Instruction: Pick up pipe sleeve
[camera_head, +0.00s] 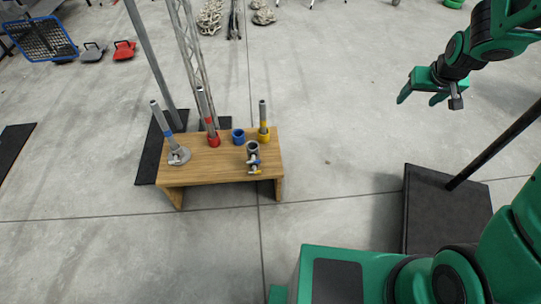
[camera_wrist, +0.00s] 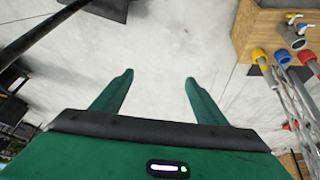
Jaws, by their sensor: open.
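A low wooden table (camera_head: 222,172) holds several short upright pipes and collars. A blue ring-shaped sleeve (camera_head: 238,136) stands between a pipe with a red collar (camera_head: 213,139) and a pipe with a yellow collar (camera_head: 263,131). A grey pipe with a blue band (camera_head: 167,128) stands tilted on a round base at the left. I cannot tell for certain which is the pipe sleeve. My gripper (camera_head: 421,97) is open and empty, raised well to the right of the table. In the wrist view my gripper (camera_wrist: 158,77) has bare floor between its fingers, with the table (camera_wrist: 262,30) at upper right.
A grey clamp fitting (camera_head: 253,155) with blue and yellow handles sits at the table's right front. A lattice truss (camera_head: 190,45) and a grey pole (camera_head: 150,50) rise behind the table. A black base plate (camera_head: 440,205) with a pole stands at right. Floor between is clear.

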